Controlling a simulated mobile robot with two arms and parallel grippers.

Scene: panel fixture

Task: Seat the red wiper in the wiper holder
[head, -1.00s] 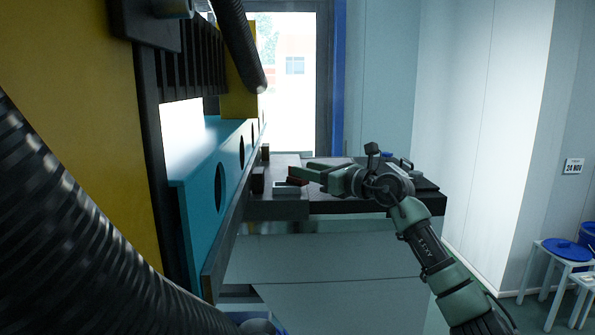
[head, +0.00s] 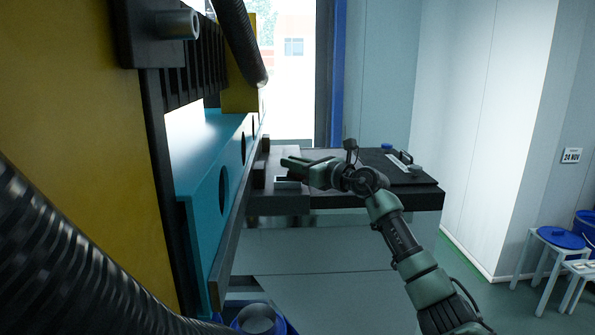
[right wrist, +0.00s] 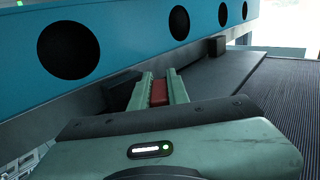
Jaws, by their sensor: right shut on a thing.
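My right gripper (head: 288,164) is over the near left end of the dark table, beside the blue panel. In the right wrist view its green fingers (right wrist: 159,80) are shut on the red wiper (right wrist: 158,92), a small red block between them. The wiper is hidden in the head view. Ahead of the fingers are dark blocks by the panel's lower rail, one at left (right wrist: 122,90) and one farther off (right wrist: 207,47). I cannot tell whether these are the wiper holder. My left gripper is out of view.
The blue panel (head: 212,165) with round holes runs along the left of the dark table (head: 400,190). A small pale item (head: 287,183) lies under the gripper. A black hose (head: 80,262) crosses the lower left. A stool (head: 560,240) stands far right.

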